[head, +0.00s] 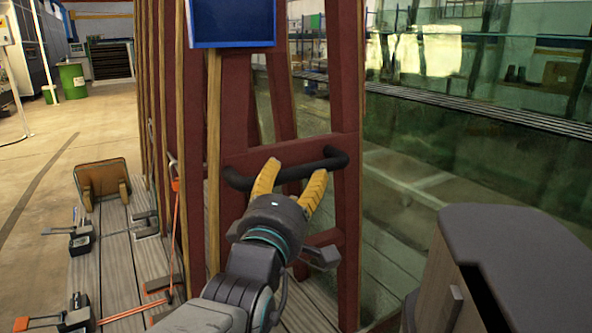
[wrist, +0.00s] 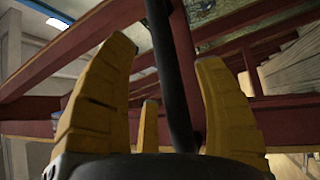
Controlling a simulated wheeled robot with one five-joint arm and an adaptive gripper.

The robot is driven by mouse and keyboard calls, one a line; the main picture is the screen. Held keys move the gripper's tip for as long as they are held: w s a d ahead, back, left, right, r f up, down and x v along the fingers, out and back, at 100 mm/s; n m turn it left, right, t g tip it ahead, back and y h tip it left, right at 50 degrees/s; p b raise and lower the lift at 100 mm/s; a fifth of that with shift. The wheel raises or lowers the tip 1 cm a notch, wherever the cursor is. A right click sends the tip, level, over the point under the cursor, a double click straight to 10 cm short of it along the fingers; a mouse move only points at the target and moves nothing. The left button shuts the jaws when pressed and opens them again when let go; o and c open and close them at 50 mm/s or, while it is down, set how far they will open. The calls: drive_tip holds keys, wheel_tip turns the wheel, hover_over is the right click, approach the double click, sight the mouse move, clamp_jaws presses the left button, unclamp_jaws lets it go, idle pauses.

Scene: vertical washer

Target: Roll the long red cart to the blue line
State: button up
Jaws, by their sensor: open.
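The long red cart (head: 196,190) is a tall frame of red posts with wooden slats, standing on a plank floor. A black handle bar (head: 237,181) is fixed across its near end. My gripper (head: 290,172) is at this bar with its yellow fingers open. In the wrist view the bar (wrist: 168,70) passes between the spread fingers (wrist: 172,85), with gaps on both sides. A blue-framed panel (head: 232,22) sits high on the cart's end. I cannot see the blue line in either view.
A large glass panel (head: 450,150) runs along the cart's right side. A dark cabinet-like block (head: 515,260) stands at the near right. A small brown stool-like piece (head: 102,178) and tools with orange poles (head: 174,225) lie left of the cart. Open concrete floor (head: 60,150) is farther left.

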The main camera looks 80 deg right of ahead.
sight(299, 172)
drive_tip(key=shift+s+d+r, duration=0.1)
drive_tip(key=shift+d+r, duration=0.05)
drive_tip(key=shift+d, duration=1.05)
drive_tip(key=shift+s+d+r, duration=0.1)
drive_tip(key=shift+d, duration=1.1)
drive_tip(key=shift+r, duration=0.15)
clamp_jaws()
